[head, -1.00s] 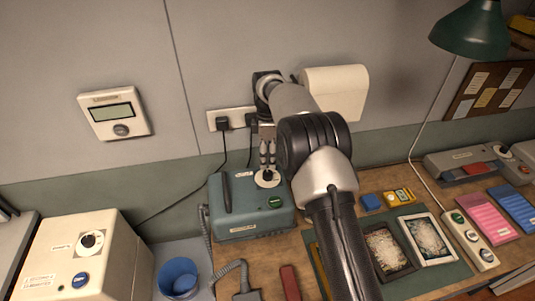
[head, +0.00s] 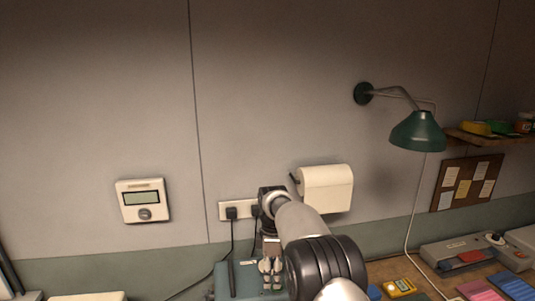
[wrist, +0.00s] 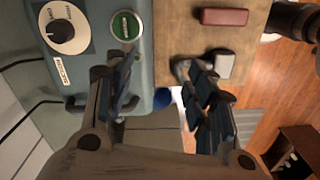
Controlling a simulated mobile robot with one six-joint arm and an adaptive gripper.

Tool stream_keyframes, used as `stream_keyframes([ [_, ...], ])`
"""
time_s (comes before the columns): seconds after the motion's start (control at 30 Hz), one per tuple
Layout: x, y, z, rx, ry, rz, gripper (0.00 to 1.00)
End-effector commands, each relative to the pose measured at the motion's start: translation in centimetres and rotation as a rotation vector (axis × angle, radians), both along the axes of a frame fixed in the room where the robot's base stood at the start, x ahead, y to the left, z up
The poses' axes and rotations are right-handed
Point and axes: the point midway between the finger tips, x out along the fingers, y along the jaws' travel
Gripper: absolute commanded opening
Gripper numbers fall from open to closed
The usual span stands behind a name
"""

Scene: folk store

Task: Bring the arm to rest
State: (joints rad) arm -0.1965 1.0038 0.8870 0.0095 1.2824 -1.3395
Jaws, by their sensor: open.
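My gripper (head: 271,272) hangs fingers down over the teal box (head: 222,284) at the bottom of the head view. In the wrist view my gripper (wrist: 160,95) has its two dark fingers apart with nothing between them. The teal box also shows in the wrist view (wrist: 100,72), with a black dial (wrist: 62,30) and a green button (wrist: 125,25) on its face. One finger overlaps the box in that view; I cannot tell whether they touch.
A wall socket (head: 238,210) and a paper roll (head: 326,189) are on the wall close behind my arm. A green lamp (head: 418,131) hangs at the right. A dark red block (wrist: 223,17) lies on the wooden bench (wrist: 185,45).

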Motion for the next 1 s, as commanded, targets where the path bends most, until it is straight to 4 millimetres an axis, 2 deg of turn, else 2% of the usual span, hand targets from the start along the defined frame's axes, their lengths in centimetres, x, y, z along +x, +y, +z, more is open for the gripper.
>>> stream_keyframes([
  [0.27,-2.2,-1.9,5.6,0.008,-0.049,-0.168,0.51],
  [0.37,-3.6,-2.8,8.0,0.014,-0.072,-0.248,0.51],
  [0.47,-5.8,-4.0,10.7,0.024,-0.100,-0.352,0.51],
  [0.6,-10.6,-6.0,14.7,0.048,-0.149,-0.537,0.51],
  [0.7,-14.6,-7.4,16.7,0.069,-0.183,-0.673,0.51],
  [0.87,-21.5,-9.3,18.3,0.112,-0.235,-0.889,0.51],
  [1.0,-27.8,-10.7,17.9,0.158,-0.276,-1.077,0.51],
])
